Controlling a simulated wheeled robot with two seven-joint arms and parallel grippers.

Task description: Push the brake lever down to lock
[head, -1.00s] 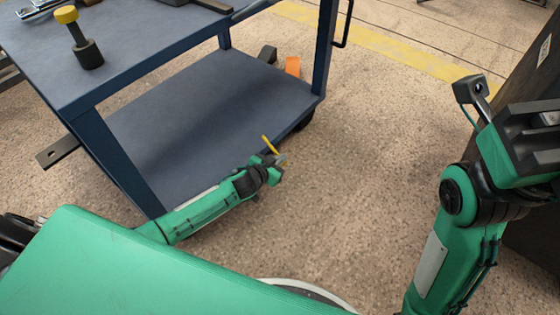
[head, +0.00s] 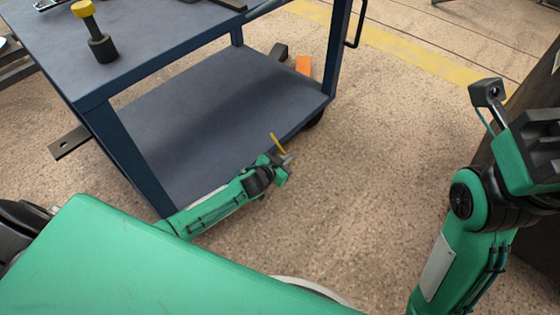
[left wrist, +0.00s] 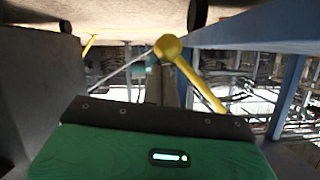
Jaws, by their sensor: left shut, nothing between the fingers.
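The brake lever is a yellow rod (head: 278,143) at the near long side of the blue cart (head: 335,60), just outside the lower shelf. In the left wrist view it is large, with a round yellow knob (left wrist: 168,48) on its end. My left gripper (head: 286,160) is shut and empty, close beside the lever in the head view. In the left wrist view the fingers (left wrist: 154,85) are partly behind the knob. I cannot tell whether they touch the lever. The lever's mounting is hidden. My right arm stands at the right edge; its fingertips are not visible.
The lower shelf (head: 215,115) is bare. A yellow-topped post (head: 100,42) stands on the cart's top. An orange piece (head: 304,65) shows beyond the shelf's far side. A dark cabinet (head: 535,75) stands at the right. The floor right of the cart is clear.

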